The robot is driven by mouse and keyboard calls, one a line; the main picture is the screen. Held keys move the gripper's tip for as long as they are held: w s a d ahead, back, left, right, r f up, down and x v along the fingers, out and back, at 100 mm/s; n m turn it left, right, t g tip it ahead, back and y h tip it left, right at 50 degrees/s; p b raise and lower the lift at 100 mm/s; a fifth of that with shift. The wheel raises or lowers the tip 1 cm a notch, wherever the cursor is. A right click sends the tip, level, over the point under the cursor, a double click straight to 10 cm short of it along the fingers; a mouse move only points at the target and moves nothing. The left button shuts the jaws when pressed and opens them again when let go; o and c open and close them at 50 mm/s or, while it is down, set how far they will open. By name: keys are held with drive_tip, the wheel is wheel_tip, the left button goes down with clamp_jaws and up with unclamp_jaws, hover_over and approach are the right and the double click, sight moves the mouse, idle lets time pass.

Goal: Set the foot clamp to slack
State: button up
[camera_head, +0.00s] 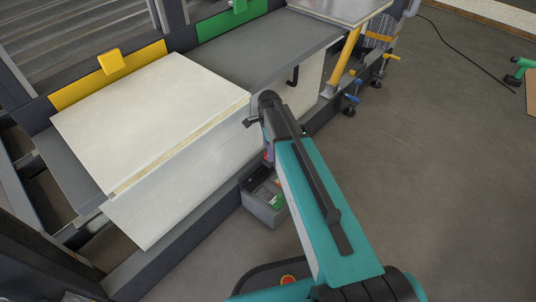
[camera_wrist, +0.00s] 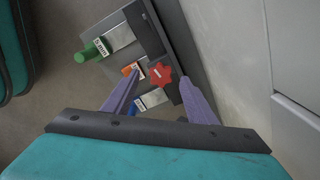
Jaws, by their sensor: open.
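A red star-shaped knob (camera_wrist: 161,76) sits on a dark part of a grey unit low by the pale panel in the wrist view. It may be the foot clamp's knob; its setting cannot be read. My gripper (camera_wrist: 162,77) is open, its two purple fingers pointing towards the knob with one on each side in the picture. I cannot tell whether they touch it. In the head view my arm hides most of the gripper and the knob.
Beside the knob are a green-ended cylinder (camera_wrist: 88,51) and small orange (camera_wrist: 131,69) and blue (camera_wrist: 140,105) labelled parts. In the head view the grey box (camera_head: 262,217) stands low beside the white panel (camera_head: 150,110). Blue- and orange-handled clamps (camera_head: 352,98) stand further back.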

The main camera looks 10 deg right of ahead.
drive_tip(key=shift+f, duration=1.05)
drive_tip(key=shift+c, duration=0.3)
drive_tip(key=c, duration=1)
drive_tip(key=shift+a, duration=0.1)
